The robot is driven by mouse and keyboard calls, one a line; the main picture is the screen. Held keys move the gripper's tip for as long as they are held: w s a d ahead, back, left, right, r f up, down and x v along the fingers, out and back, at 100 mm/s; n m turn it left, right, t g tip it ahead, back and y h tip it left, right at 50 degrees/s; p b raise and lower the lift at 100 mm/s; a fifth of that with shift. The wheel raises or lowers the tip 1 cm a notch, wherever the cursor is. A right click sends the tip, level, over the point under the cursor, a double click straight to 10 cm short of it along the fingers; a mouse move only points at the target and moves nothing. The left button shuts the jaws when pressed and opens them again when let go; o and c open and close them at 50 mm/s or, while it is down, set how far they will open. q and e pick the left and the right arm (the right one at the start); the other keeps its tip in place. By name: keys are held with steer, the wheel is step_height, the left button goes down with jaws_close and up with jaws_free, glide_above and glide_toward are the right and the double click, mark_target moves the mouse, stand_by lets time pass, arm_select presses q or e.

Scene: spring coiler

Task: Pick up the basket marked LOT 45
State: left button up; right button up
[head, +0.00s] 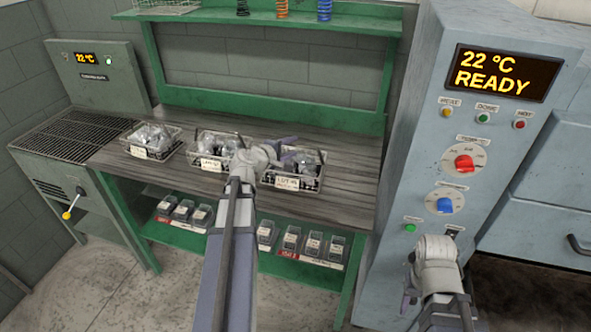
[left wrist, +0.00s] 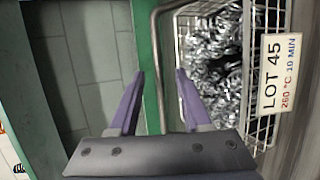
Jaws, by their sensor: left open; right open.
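The wire basket marked LOT 45 (head: 288,183) is the right one of three on the wooden bench, full of dark metal springs. In the left wrist view its label (left wrist: 272,75) reads LOT 45, 260 °C, 10 MIN, beside shiny coils. My left gripper (head: 294,154) is at this basket and hides part of it. In the left wrist view the open gripper (left wrist: 158,76) has the basket's handle (left wrist: 158,50) running between its two fingers, which are not closed on it. My right gripper (head: 408,297) is low in front of the grey-blue oven panel, its fingers mostly hidden.
Two other labelled baskets stand to the left, a middle one (head: 208,163) and a left one (head: 150,140). A green shelf (head: 270,18) runs above the bench (head: 340,160). An oven panel (head: 480,130) reading 22 °C READY stands close on the right.

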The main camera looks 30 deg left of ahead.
arm_select(q)
steer(key=shift+a+b+x, duration=0.2)
steer(key=shift+b+x, duration=0.6)
steer(key=shift+x, duration=1.85)
steer(key=shift+c, duration=0.3)
jaws_close()
steer(key=shift+s, duration=0.1)
